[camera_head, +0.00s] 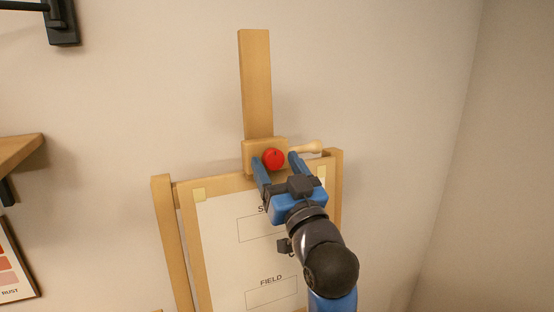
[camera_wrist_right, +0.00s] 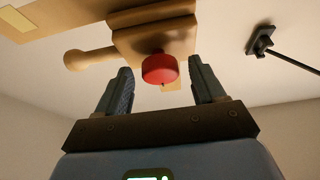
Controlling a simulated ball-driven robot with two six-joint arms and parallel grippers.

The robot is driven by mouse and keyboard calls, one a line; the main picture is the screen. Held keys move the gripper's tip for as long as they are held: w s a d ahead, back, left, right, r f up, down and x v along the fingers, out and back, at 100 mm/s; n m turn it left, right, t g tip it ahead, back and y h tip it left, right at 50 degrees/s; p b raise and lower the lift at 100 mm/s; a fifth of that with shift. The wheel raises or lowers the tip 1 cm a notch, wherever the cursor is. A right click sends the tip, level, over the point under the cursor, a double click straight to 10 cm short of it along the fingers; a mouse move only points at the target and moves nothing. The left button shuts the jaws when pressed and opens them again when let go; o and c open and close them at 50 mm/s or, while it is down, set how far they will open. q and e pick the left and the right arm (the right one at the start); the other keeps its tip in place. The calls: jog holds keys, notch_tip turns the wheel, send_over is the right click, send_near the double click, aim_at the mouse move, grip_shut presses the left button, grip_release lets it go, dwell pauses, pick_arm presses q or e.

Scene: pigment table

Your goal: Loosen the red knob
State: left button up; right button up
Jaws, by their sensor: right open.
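The red knob (camera_head: 273,159) is round and sits on the front of a wooden block (camera_head: 249,155) at the top of an easel. My right gripper (camera_head: 277,160) is open, with one blue finger on each side of the knob in the head view. In the right wrist view the red knob (camera_wrist_right: 160,69) shows between and beyond the two fingers (camera_wrist_right: 162,76), with gaps on both sides. I cannot tell how deep the fingertips reach around it. My left gripper is in neither view.
A wooden peg handle (camera_head: 307,148) sticks out right of the block. A wooden mast (camera_head: 256,85) rises above it. The easel's board holds a white sheet (camera_head: 222,222) with boxes. A shelf (camera_head: 18,152) is at the left. The wall right of the easel is clear.

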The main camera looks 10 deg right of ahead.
jog(key=shift+w+r, duration=0.1)
jog(key=shift+w, duration=0.2)
jog(key=shift+c, duration=0.4)
jog(key=shift+s, duration=0.1)
jog(key=shift+c, duration=1.2)
jog(key=c, duration=0.7)
